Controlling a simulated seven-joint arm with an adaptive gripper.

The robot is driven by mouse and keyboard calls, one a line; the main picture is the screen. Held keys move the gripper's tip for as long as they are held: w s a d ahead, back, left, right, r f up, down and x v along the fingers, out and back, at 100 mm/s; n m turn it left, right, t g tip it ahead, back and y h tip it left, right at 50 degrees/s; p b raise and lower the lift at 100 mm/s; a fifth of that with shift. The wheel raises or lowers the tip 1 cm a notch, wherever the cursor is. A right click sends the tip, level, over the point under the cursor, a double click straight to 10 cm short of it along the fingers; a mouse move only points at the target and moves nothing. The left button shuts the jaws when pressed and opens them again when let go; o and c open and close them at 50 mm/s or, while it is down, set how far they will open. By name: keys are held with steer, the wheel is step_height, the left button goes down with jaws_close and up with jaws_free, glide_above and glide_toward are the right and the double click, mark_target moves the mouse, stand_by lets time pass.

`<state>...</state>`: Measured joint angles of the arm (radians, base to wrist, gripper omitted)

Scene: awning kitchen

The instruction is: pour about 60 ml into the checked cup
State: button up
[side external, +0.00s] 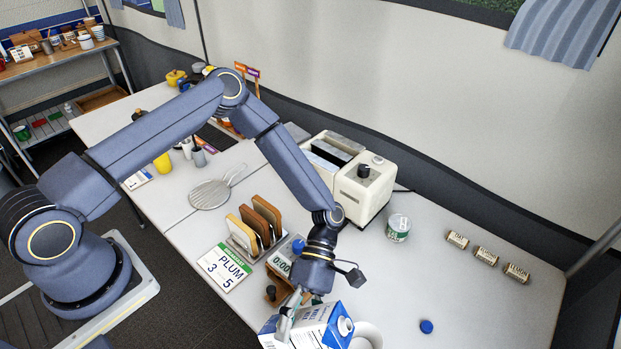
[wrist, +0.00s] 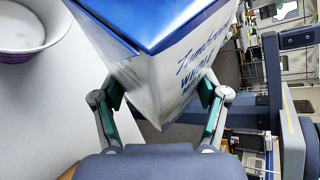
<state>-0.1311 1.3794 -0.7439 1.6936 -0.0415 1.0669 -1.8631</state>
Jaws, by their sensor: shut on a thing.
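My gripper (side external: 287,322) is shut on a blue and white milk carton (side external: 318,322) near the front edge of the side view. The carton (wrist: 160,50) also fills the top middle of the wrist view, between both fingers (wrist: 160,112). It looks tilted, with its white spout (side external: 345,326) toward the right. A pale round vessel (side external: 374,336) is partly hidden behind the carton. In the wrist view a bowl-like vessel with a purple outside (wrist: 38,28) shows at the upper left. No checked pattern is clear on either, and no liquid stream is visible.
A loose blue cap (side external: 427,327) lies right of the carton. A green-and-white container (side external: 398,228) stands behind. The right counter is mostly clear.

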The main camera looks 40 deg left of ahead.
steer(key=shift+w+d+f+m+h, duration=0.2)
steer(key=shift+d+f+m+h, duration=0.1)
steer(key=shift+f+m, duration=0.15)
steer(key=shift+w+d+f+m+t+h, duration=0.1)
steer(key=shift+w+d+m+t+h, duration=0.2)
steer(key=shift+m+t+h, duration=0.3)
steer(key=shift+s+a+f+m+t+h+b, duration=0.1)
steer(key=shift+a+m+t+h+b, duration=0.1)
steer(key=shift+m+t+h+b, duration=0.35)
steer(key=shift+f+m+t+h, duration=0.15)
steer(key=shift+m+t+h, duration=0.2)
steer(key=shift+m+h, duration=0.5)
steer(key=shift+d+r+m+h, duration=0.1)
steer(key=shift+r+m+h, duration=0.3)
steer(key=shift+m, duration=0.45)
steer(key=shift+r, duration=0.1)
steer(key=shift+r, duration=0.1)
